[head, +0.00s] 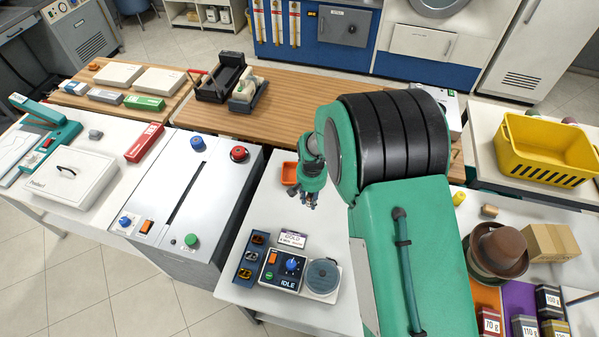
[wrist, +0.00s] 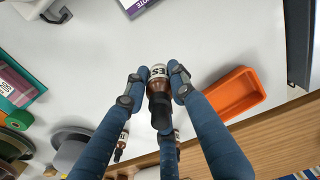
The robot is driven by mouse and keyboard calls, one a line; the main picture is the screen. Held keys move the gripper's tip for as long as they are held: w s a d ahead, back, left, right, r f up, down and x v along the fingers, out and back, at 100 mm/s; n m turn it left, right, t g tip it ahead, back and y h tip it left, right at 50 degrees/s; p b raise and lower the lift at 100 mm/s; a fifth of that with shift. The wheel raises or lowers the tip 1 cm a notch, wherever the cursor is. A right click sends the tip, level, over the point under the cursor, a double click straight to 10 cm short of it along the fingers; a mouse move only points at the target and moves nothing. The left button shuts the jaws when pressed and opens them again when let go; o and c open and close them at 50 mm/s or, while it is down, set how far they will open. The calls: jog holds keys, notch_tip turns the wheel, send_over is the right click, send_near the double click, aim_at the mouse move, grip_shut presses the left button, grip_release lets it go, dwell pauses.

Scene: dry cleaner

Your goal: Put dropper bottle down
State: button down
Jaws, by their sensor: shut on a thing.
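The brown dropper bottle (wrist: 159,88), with a black top and a white label, is between the fingers of my gripper (wrist: 161,80) in the wrist view. My gripper is shut on it, above a white tabletop (wrist: 225,45). I cannot tell whether the bottle's base touches the surface. In the head view my gripper (head: 309,203) is over the white table (head: 262,215), beside my large green arm; the bottle is too small to make out there.
An orange tray (wrist: 234,95) lies to the right of my gripper in the wrist view. Another brown bottle (wrist: 122,143) shows at lower left. In the head view, a control box (head: 281,271) and a round grey dish (head: 322,275) stand at the table's front.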

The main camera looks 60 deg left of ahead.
jog(key=shift+a, duration=0.1)
jog(key=w+a, duration=0.3)
jog(key=a, duration=0.4)
jog(key=w+a+f, duration=0.1)
jog(key=w+a, duration=0.2)
jog(key=a, duration=0.4)
jog(key=shift+w+a+f+p, duration=0.2)
jog(key=shift+a+f+p, duration=0.05)
jog(key=shift+p, duration=0.2)
jog(key=shift+f, duration=1.75)
jog(key=shift+f+b, duration=0.45)
jog(key=shift+f, duration=0.2)
jog(key=c, duration=1.5)
grip_release()
